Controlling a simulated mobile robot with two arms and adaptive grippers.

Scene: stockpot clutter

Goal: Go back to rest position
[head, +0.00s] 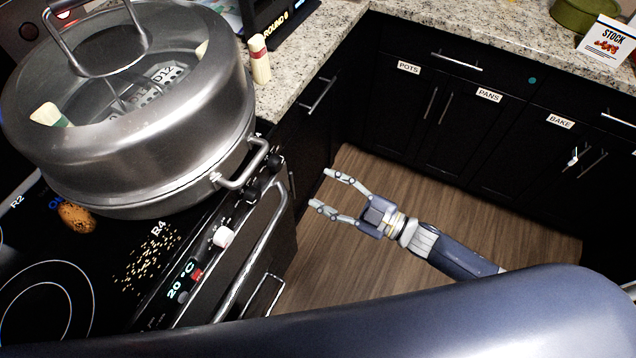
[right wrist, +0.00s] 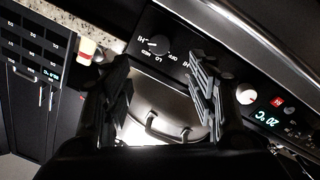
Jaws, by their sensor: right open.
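My right gripper (head: 327,190) is open and empty over the wooden floor, to the right of the stove front in the head view. In the right wrist view its two dark fingers (right wrist: 160,90) stand apart with nothing between them, facing the stove's knobs and the stockpot. The large steel stockpot (head: 190,155) stands on the stove with its domed lid (head: 95,65) on; the pot also shows between the fingers in the right wrist view (right wrist: 160,125). My left gripper is in neither view.
The black stove (head: 130,270) has a brown potato-like item (head: 76,217) and scattered crumbs (head: 150,255) on it. An oven handle (head: 262,245) juts from its front. A shaker (head: 259,62) and a stock box (head: 605,42) stand on granite counters. Dark cabinets (head: 460,110) border the floor (head: 345,265).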

